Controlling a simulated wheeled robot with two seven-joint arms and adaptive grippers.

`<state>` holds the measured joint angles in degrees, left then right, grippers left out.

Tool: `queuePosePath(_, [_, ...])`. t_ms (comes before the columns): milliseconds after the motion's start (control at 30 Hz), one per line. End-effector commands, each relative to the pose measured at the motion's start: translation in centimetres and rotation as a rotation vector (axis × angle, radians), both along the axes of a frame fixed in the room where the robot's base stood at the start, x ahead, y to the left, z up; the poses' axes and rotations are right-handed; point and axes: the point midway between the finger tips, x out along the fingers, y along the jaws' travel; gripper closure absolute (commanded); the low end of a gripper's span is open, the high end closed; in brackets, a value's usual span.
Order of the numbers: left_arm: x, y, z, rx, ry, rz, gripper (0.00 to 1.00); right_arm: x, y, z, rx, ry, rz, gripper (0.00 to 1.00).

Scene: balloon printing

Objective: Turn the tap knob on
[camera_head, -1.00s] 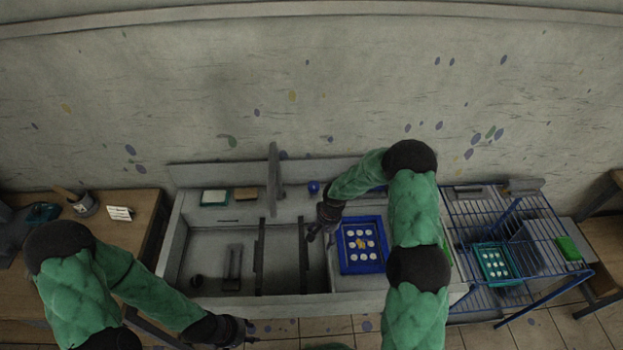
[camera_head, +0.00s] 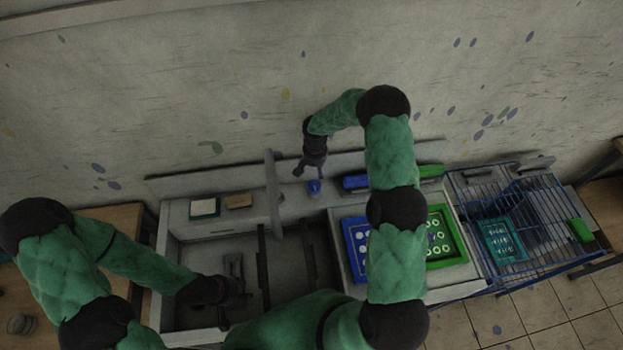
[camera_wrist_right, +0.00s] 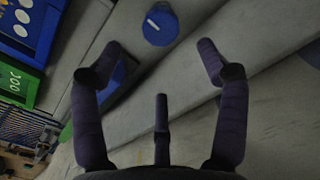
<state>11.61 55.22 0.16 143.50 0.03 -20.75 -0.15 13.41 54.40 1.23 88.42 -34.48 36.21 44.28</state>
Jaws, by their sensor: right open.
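The blue tap knob (camera_head: 314,187) sits on the back ledge of the sink, just right of the grey tap post (camera_head: 273,190). In the right wrist view the knob (camera_wrist_right: 160,27) is a round blue disc with a white mark, beyond the fingertips. My right gripper (camera_head: 309,172) is open and empty, just above and behind the knob, apart from it; its spread fingers (camera_wrist_right: 160,60) show in the wrist view. My left gripper (camera_head: 238,290) is low over the left part of the sink; its finger state is unclear.
A blue tray (camera_head: 350,262) and a green tray (camera_head: 462,250) lie right of the basin, partly behind my right arm. A blue wire rack (camera_head: 540,225) stands further right. A sponge (camera_head: 239,201) and a white-topped block (camera_head: 204,207) lie on the left ledge. The wall is close behind.

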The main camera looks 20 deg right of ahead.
Motion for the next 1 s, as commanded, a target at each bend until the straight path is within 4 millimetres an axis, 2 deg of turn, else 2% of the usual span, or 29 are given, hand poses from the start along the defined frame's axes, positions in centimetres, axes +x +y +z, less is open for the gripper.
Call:
queuePosePath(600, [0.1, 0.0, 1.8, 0.000, -0.002, 0.001, 0.60, -0.1, 0.0, -8.5, 0.001, 0.002, -0.001, 0.25])
queuePosePath(800, [0.1, 0.0, 2.0, 0.000, -0.002, 0.001, 0.60, 0.0, 0.0, -9.8, 0.001, 0.000, -0.001, 0.25])
queuePosePath(1000, [0.1, 0.0, 2.0, 0.000, -0.002, 0.001, 0.60, 0.0, 0.0, -10.1, 0.000, -0.001, -0.001, 0.25])
